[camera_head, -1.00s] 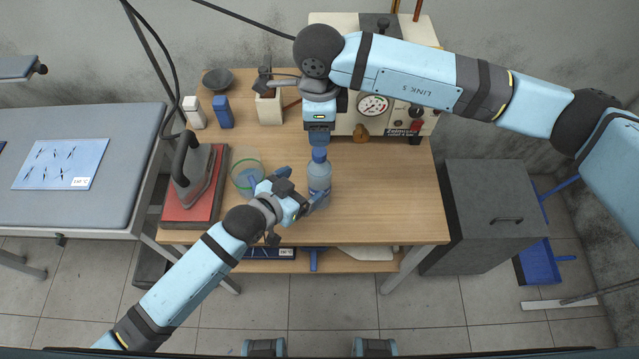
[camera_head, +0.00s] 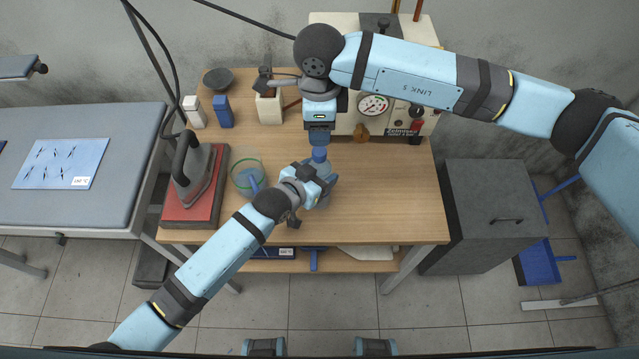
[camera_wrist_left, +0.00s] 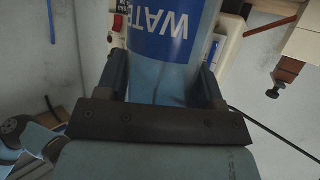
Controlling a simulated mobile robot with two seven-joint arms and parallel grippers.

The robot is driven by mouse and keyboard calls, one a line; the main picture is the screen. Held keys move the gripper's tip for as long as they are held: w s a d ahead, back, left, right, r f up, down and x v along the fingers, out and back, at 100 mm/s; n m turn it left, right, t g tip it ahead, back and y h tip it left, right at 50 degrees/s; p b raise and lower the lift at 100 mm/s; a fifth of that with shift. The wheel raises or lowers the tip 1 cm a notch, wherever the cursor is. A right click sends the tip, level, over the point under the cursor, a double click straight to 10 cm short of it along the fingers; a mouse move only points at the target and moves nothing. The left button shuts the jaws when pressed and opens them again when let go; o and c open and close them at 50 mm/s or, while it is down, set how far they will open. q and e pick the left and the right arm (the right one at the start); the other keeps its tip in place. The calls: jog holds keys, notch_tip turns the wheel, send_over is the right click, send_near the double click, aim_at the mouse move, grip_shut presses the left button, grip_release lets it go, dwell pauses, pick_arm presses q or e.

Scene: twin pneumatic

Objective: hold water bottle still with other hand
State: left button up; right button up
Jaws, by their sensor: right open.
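The water bottle (camera_head: 324,170) stands upright on the wooden table, under my right gripper. Its blue cap (camera_head: 319,154) shows just below that gripper. My left gripper (camera_head: 322,185) is at the bottle's body and hides much of it in the head view. In the left wrist view, the bottle (camera_wrist_left: 165,75) with its blue label stands between the two fingers, one on each side. I cannot tell whether both fingers press on it. My right gripper (camera_head: 319,140) points down over the cap and is open.
A glass beaker (camera_head: 246,170) stands left of the bottle, close to my left arm. An iron (camera_head: 192,165) rests on a red pad farther left. A machine with a gauge (camera_head: 373,105) stands behind. The table's right part (camera_head: 395,200) is clear.

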aim_at(319, 151)
pick_arm(q)
grip_shut()
pick_arm(e)
jog(key=m, duration=0.5)
jog(key=shift+m, duration=0.4)
jog(key=m, duration=0.6)
jog(key=shift+m, duration=0.3)
jog(key=m, duration=1.4)
jog(key=shift+f+m, duration=0.3)
notch_tip(319, 151, down, 7)
jog(key=shift+f, duration=0.2)
